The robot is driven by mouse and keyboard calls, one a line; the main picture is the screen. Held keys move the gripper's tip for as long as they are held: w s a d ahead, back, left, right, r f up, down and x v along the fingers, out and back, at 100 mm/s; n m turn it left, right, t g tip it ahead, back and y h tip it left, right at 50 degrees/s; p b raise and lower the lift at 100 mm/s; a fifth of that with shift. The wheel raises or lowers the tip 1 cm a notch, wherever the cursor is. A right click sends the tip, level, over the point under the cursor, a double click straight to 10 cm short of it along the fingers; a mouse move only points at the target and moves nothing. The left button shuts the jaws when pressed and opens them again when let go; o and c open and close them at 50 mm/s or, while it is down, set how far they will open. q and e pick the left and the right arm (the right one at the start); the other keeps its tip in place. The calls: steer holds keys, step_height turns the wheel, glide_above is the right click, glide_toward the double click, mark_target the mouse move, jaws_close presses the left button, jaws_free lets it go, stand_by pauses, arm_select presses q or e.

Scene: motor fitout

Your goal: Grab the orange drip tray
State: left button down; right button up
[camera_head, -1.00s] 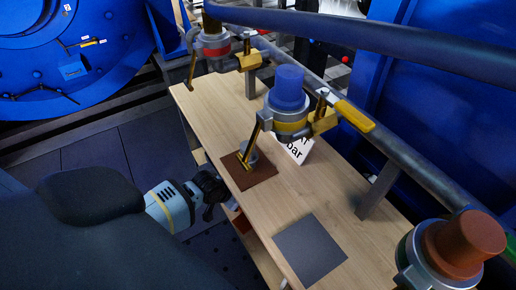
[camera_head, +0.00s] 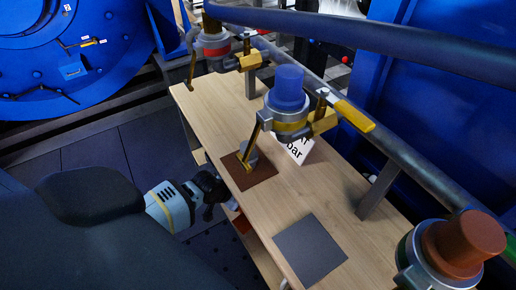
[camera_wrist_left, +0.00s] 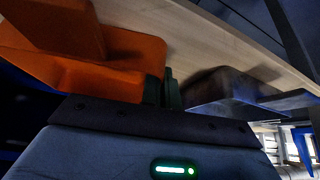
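The orange drip tray (camera_wrist_left: 120,55) fills the upper left of the left wrist view, very close to the camera. In the head view, a small reddish-orange patch (camera_head: 242,223) shows below the table's near edge; most of it is hidden by the table. My left gripper (camera_head: 213,190) is at that near edge, beside the patch, its fingertips partly hidden. In the left wrist view, dark finger parts (camera_wrist_left: 170,90) stand right against the tray's right end; whether they grip it is unclear. My right gripper is not in view.
The wooden table (camera_head: 300,195) has a brown mat (camera_head: 262,172), a grey mat (camera_head: 310,248) and a white sign (camera_head: 299,150). Blue-topped (camera_head: 287,88), red-banded (camera_head: 215,48) and brown-topped (camera_head: 462,245) fittings line a rail. A dark grey object (camera_wrist_left: 235,88) is right of the fingers.

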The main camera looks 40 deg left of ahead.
arm_select(q)
steer(key=shift+r, duration=0.15)
steer(key=shift+r, duration=0.25)
step_height(320, 180, up, 3)
steer(key=shift+w+r+p, duration=0.1)
steer(key=shift+r+p, duration=0.1)
steer(key=shift+p, duration=0.65)
steer(key=s+a+p, duration=0.1)
steer(key=s, duration=0.8)
steer(key=s+a+p, duration=0.1)
steer(key=s+a, duration=0.1)
steer(key=s, duration=0.6)
steer(key=shift+s+a+f, duration=0.3)
steer(key=shift+s, duration=0.1)
